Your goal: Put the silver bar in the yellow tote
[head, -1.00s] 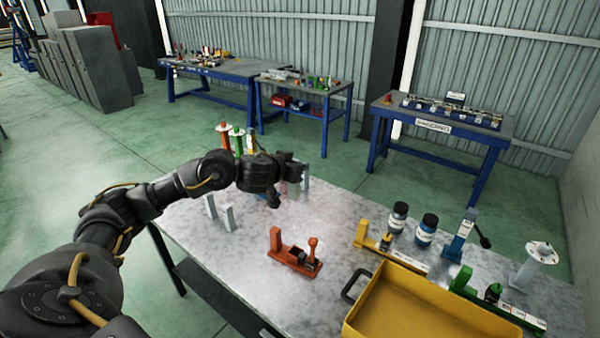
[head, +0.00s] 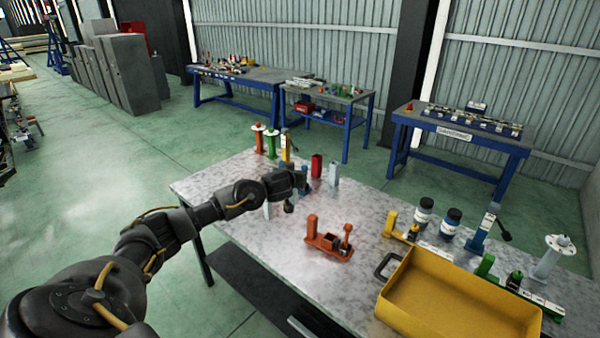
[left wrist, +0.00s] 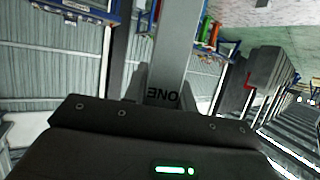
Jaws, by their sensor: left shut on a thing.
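My left gripper (head: 292,192) is above the far left part of the table in the head view. In the left wrist view my left gripper (left wrist: 160,88) is shut on a silver-grey bar (left wrist: 173,48), which stretches away from the fingers with dark lettering near them. In the head view the held bar is mostly hidden by the hand. The yellow tote (head: 440,292) sits at the table's front right, open and empty where I can see into it. My right gripper is not in view.
Near the gripper stand a red block (head: 316,165), a light grey block (head: 334,173) and another grey upright (head: 268,209). An orange fixture (head: 328,242) stands between gripper and tote. Dark bottles (head: 423,213) and a blue fixture (head: 482,232) stand behind the tote.

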